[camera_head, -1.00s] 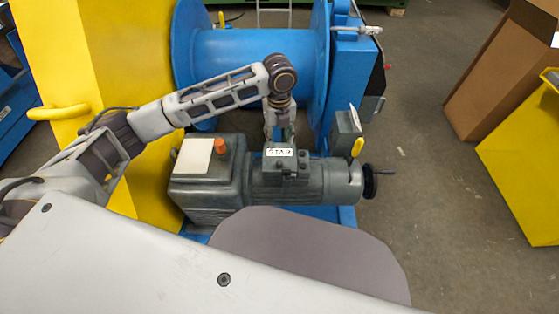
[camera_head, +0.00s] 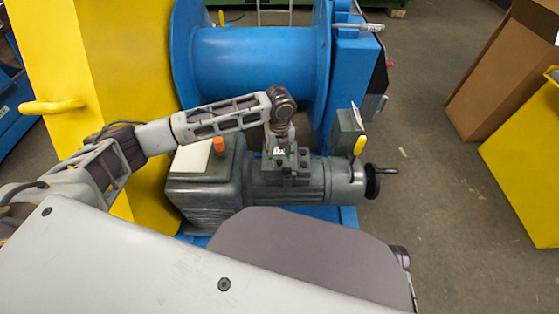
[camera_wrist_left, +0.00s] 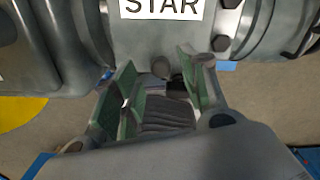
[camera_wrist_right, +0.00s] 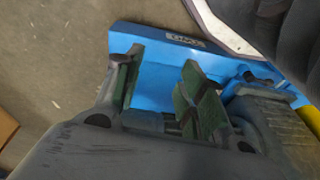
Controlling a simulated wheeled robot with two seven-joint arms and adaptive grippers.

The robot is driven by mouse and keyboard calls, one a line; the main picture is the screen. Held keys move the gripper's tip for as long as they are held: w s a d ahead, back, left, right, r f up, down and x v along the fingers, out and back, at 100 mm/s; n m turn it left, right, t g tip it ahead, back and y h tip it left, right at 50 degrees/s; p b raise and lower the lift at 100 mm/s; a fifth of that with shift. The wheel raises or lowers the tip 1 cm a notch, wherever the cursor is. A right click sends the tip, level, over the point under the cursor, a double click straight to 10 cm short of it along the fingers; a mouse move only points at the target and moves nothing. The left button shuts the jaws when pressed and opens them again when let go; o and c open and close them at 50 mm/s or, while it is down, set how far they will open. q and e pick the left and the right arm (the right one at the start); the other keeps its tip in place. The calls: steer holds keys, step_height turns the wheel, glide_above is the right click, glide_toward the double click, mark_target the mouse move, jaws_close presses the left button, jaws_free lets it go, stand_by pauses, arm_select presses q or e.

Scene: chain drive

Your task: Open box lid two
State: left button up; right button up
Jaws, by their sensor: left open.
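A grey motor (camera_head: 325,182) carries a box (camera_head: 306,165) with a white STAR label, now mostly covered by my left gripper in the head view. In the left wrist view the box (camera_wrist_left: 140,38) fills the top middle, with the STAR label (camera_wrist_left: 162,8), dark bolts at its right and a round knob (camera_wrist_left: 160,68) at its edge. The box looks closed. My left gripper (camera_head: 280,142) is at the box; its fingers (camera_wrist_left: 157,62) are apart, around the knob, contact unclear. My right gripper (camera_wrist_right: 163,58) is open and empty near a blue base (camera_wrist_right: 150,68).
A grey gearbox (camera_head: 205,185) with an orange cap (camera_head: 219,144) adjoins the motor's left. A handwheel (camera_head: 373,181) is at its right and a blue drum (camera_head: 250,65) behind. A yellow housing (camera_head: 60,60) stands left.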

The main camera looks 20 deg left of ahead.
arm_select(q)
steer(key=shift+f+b, duration=0.3)
steer(key=shift+f, duration=1.2)
jaws_close()
